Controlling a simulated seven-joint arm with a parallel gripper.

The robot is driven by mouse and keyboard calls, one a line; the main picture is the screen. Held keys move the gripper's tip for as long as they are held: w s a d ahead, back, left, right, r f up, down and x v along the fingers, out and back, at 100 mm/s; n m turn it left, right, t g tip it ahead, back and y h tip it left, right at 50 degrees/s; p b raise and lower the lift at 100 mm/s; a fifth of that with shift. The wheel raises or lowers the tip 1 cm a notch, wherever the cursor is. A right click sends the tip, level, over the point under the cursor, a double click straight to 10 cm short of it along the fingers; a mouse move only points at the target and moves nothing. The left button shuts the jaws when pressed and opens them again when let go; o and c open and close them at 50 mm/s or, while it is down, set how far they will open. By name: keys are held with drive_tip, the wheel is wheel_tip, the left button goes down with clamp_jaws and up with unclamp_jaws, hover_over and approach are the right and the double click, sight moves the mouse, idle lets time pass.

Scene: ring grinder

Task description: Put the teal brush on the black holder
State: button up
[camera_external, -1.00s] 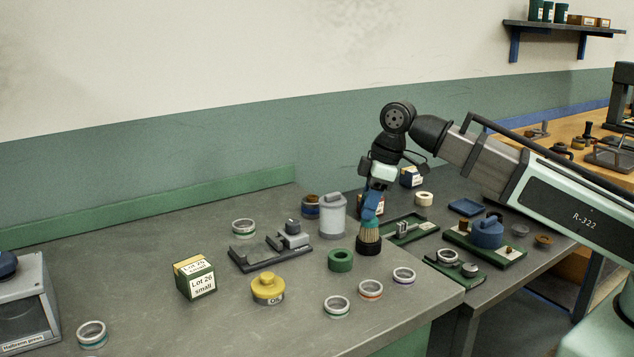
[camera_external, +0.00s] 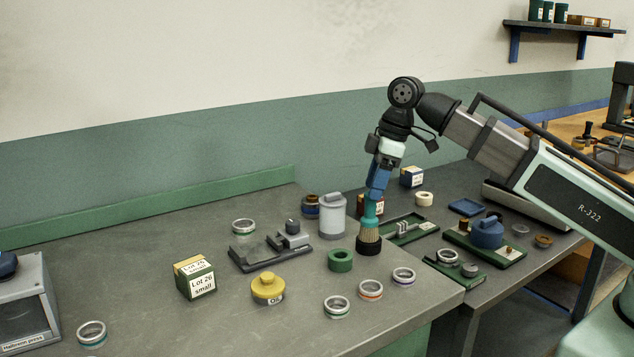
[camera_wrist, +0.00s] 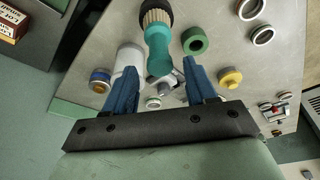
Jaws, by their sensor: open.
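The teal brush (camera_external: 371,211) stands bristles down in the round black holder (camera_external: 368,248) near the front of the grey bench, its handle pointing up. My gripper (camera_external: 376,192) is just above the handle, its blue fingers pointing down. In the wrist view, my gripper (camera_wrist: 159,72) is open, with the teal handle of the brush (camera_wrist: 160,45) between and beyond its fingertips, and clear gaps on both sides. The black holder (camera_wrist: 153,10) shows at the top of that view, around the bristle end.
A green ring (camera_external: 341,260) stands close left of the holder, and a grey canister (camera_external: 332,216) behind left. A green tray (camera_external: 408,230) lies to the right. Several small rings lie in front. The air above the bench is free.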

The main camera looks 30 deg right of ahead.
drive_tip(key=v, duration=0.7)
idle(0.3)
